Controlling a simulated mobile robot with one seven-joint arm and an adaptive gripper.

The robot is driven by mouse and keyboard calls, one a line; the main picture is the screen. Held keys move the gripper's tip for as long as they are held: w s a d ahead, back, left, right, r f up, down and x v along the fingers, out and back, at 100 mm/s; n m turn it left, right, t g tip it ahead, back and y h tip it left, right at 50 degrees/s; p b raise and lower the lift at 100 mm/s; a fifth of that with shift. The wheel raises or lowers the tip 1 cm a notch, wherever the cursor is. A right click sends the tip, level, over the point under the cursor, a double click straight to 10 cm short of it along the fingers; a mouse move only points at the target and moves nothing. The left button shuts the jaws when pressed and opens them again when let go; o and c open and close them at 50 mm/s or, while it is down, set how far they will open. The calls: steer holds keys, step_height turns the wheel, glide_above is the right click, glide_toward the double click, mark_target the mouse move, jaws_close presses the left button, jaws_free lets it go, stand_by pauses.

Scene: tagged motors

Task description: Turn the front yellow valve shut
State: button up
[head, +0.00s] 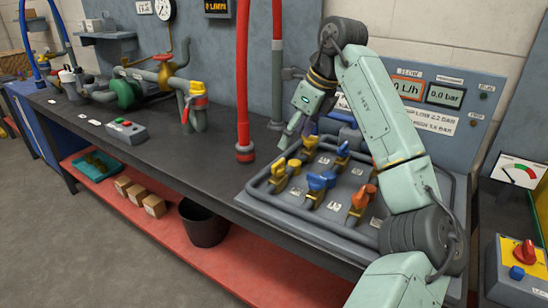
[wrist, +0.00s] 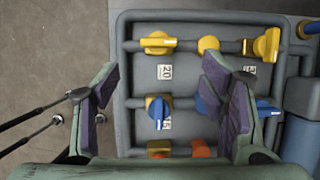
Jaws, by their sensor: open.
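The front yellow valve (head: 282,173) sits at the left front corner of the grey pipe panel (head: 268,203). In the wrist view the front yellow valve (wrist: 158,42) is at the top, its handle lying roughly along the pipe, above a tag reading 20. The back yellow valve (wrist: 267,45) has its handle turned across the pipe. My gripper (wrist: 160,82) is open and empty; the front yellow valve lies beyond its fingertips in the picture. In the head view my gripper (head: 290,132) hangs above the panel's left side. Its height over the valves is hard to judge.
A blue valve (wrist: 158,108) shows between my fingers, and another blue valve (wrist: 208,103) is near the right finger. Orange valves (head: 360,198) stand to the right. A red hose (head: 243,90) rises left of the panel. The bench (head: 180,165) left of it has clear room.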

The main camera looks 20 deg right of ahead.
mark_target(279, 163)
steer(key=p+x, duration=0.1)
steer(key=x, duration=0.9)
steer(key=shift+a+r+p, duration=0.1)
steer(key=shift+a+p, duration=0.1)
steer(key=shift+p, duration=0.1)
steer(key=shift+c, duration=0.6)
steer(key=c, duration=1)
